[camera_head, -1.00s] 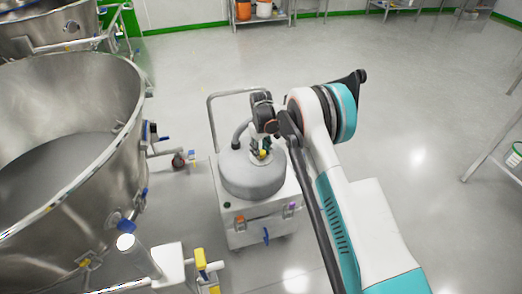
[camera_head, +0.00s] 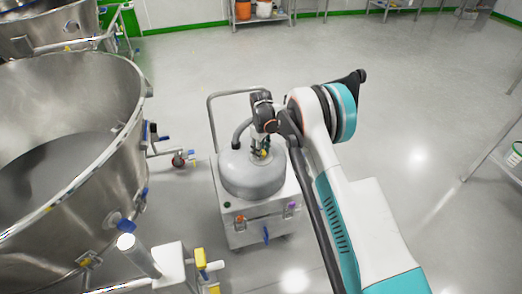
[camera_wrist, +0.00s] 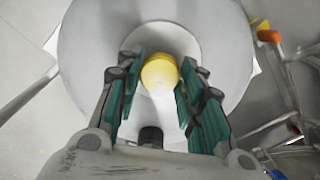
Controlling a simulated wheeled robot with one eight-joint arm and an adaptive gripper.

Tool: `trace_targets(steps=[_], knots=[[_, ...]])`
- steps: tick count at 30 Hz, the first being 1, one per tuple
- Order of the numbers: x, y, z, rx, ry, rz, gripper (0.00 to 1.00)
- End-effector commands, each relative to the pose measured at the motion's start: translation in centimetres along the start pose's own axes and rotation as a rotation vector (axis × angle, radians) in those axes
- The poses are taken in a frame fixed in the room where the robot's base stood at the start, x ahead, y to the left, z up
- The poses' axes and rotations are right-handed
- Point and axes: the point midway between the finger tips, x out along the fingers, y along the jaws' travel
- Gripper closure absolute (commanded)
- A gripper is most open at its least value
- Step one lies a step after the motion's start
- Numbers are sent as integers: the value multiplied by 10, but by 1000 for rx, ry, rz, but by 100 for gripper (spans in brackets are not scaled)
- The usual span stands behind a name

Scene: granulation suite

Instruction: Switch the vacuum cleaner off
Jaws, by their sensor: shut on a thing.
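The vacuum cleaner (camera_head: 252,182) has a grey domed drum on a white wheeled box with a pipe handle behind it. A yellow knob (camera_wrist: 160,72) sits on top of the drum, in the middle of a pale round recess. My gripper (camera_head: 262,149) reaches down onto the drum top from behind and right. In the wrist view its green-padded fingers (camera_wrist: 161,78) are on either side of the yellow knob, shut on it. The knob's marking, if any, cannot be read. In the head view my fingers partly cover the knob.
A large steel bowl (camera_head: 125,150) with valves and pipe fittings (camera_head: 178,160) stands close on the left. A white fixture with a yellow handle (camera_head: 200,262) is at the front left. A steel table (camera_head: 497,150) is at the right edge. The floor between is clear.

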Motion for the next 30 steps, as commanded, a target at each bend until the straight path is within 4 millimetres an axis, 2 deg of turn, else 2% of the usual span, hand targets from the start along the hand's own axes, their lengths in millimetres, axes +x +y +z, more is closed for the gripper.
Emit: trace_targets(steps=[2,3,5,6,15,19,23,30], knots=[[0,0,0,0,-1,0,88],[0,0,0,0,-1,0,60],[0,0,0,0,-1,0,47],[0,0,0,0,-1,0,44],[0,0,0,1,0,0,44],[-8,0,0,1,0,0,44],[-28,0,0,1,0,0,44],[-78,0,0,0,-1,0,44]])
